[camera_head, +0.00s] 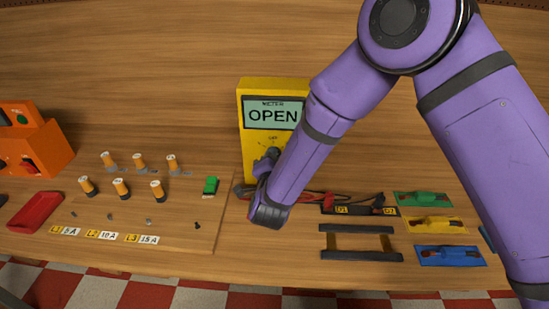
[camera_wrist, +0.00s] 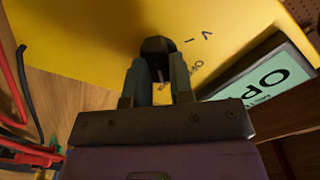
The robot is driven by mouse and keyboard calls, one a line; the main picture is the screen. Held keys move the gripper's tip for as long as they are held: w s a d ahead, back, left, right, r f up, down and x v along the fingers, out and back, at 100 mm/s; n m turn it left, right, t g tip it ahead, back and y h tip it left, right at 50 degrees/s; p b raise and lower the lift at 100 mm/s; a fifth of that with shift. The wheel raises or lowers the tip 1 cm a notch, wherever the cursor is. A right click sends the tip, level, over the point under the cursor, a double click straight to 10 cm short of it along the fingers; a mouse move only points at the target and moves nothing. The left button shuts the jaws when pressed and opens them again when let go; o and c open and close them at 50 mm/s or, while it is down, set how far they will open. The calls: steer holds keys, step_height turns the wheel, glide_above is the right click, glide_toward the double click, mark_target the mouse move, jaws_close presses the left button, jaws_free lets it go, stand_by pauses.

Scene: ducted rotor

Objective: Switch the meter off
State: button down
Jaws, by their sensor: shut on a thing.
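The yellow meter (camera_head: 249,145) stands upright at the back of the bench, and its display (camera_head: 272,115) reads OPEN. In the wrist view the meter's yellow face (camera_wrist: 90,35) fills the upper part, with the display (camera_wrist: 262,88) at the right. The meter's black dial knob (camera_wrist: 156,46) sits between my fingertips. My gripper (camera_head: 268,163) is shut on this knob; in the wrist view its fingers (camera_wrist: 157,80) flank it. Dial marks and part of the OFF label show beside the knob. Where the knob points is hard to tell.
Red and black leads (camera_head: 310,196) lie beside the meter's base. A red tray (camera_head: 35,211) and orange box (camera_head: 38,148) stand farther left. A black rack (camera_head: 360,243) and coloured trays (camera_head: 450,255) are right.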

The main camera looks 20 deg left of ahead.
steer(key=n, duration=0.9)
steer(key=shift+a+n, duration=0.2)
steer(key=shift+n, duration=0.2)
stand_by(0.4)
steer(key=c, duration=1)
jaws_free()
steer(key=shift+s+r, duration=0.1)
steer(key=v, duration=1)
steer(key=shift+s, duration=0.3)
steer(key=shift+d, duration=0.15)
